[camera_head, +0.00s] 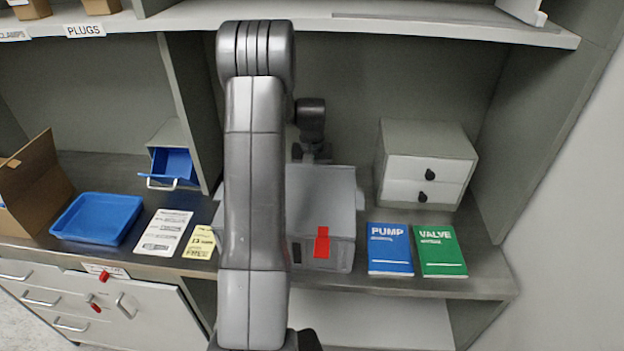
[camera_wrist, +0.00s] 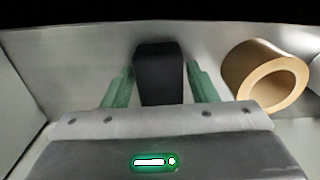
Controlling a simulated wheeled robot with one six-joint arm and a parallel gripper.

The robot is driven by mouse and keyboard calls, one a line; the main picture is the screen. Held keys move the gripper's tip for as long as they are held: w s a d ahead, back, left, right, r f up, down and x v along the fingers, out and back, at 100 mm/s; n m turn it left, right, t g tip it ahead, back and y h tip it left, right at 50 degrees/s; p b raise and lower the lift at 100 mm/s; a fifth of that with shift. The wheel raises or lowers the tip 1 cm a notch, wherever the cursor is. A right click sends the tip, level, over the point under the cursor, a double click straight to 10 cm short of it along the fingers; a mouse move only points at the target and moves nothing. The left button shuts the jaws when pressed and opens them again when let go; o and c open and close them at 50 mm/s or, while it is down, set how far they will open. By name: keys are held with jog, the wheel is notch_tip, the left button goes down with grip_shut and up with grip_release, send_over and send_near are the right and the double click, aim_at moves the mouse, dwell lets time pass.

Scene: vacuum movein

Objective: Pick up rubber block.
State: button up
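A black block (camera_wrist: 160,72), which looks like the rubber block, stands upright in the wrist view, inside a light grey container. My gripper (camera_wrist: 161,72) has its two green fingers around it, one on each side. Narrow gaps show between the fingers and the block, clearer at the right, so the gripper looks open. In the head view, my arm runs up the middle and hides part of the grey box (camera_head: 325,210) with a red tag on the bench. The block and my fingertips are not visible there.
A brown tape roll (camera_wrist: 265,78) lies close to the right finger. On the bench are a blue tray (camera_head: 97,218), a blue book (camera_head: 390,249), a green book (camera_head: 440,251) and a small drawer cabinet (camera_head: 428,165). A shelf (camera_head: 400,22) spans above.

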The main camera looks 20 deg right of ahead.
jog(key=c, duration=0.8)
jog(key=shift+o, duration=0.2)
